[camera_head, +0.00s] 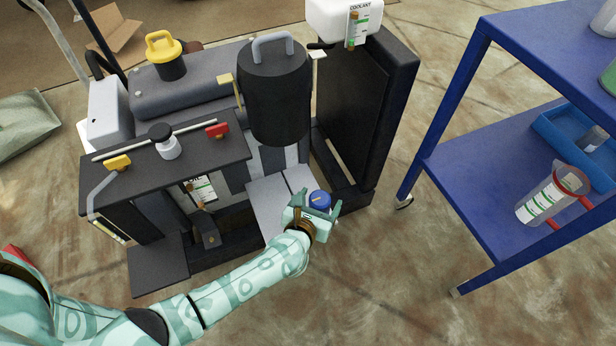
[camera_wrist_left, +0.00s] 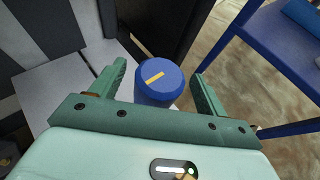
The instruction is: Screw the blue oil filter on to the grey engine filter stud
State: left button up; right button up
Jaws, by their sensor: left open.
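The blue oil filter (camera_head: 319,199) is a short cylinder beside the light grey panels at the lower front of the engine unit. In the left wrist view the filter (camera_wrist_left: 158,82) shows its round end with a yellow stripe. My left gripper (camera_head: 319,208) is at the filter. In the left wrist view its two fingers (camera_wrist_left: 160,84) stand apart on either side of the filter, with a gap at each side. The grey stud is not visible, and I cannot tell whether the filter sits on it. My right gripper is not in view.
A black canister with a grey handle (camera_head: 275,95) stands above the filter area. A black radiator panel (camera_head: 352,100) with a white coolant tank (camera_head: 340,18) stands behind. A blue shelf cart (camera_head: 480,180) is at the right. Floor (camera_head: 390,270) between unit and cart is clear.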

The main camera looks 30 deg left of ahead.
pick_arm(q)
jog(key=shift+r+p+v, duration=0.2)
jog(key=shift+p+v, duration=0.5)
jog(key=shift+v, duration=0.3)
jog(key=p+v, duration=0.5)
jog(key=v, duration=0.9)
jog(key=shift+s, duration=0.15)
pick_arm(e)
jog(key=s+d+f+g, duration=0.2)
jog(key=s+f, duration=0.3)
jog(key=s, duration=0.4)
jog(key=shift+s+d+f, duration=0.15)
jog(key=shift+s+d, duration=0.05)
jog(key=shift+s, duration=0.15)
pick_arm(q)
jog(key=shift+f, duration=0.15)
jog(key=shift+c, duration=0.3)
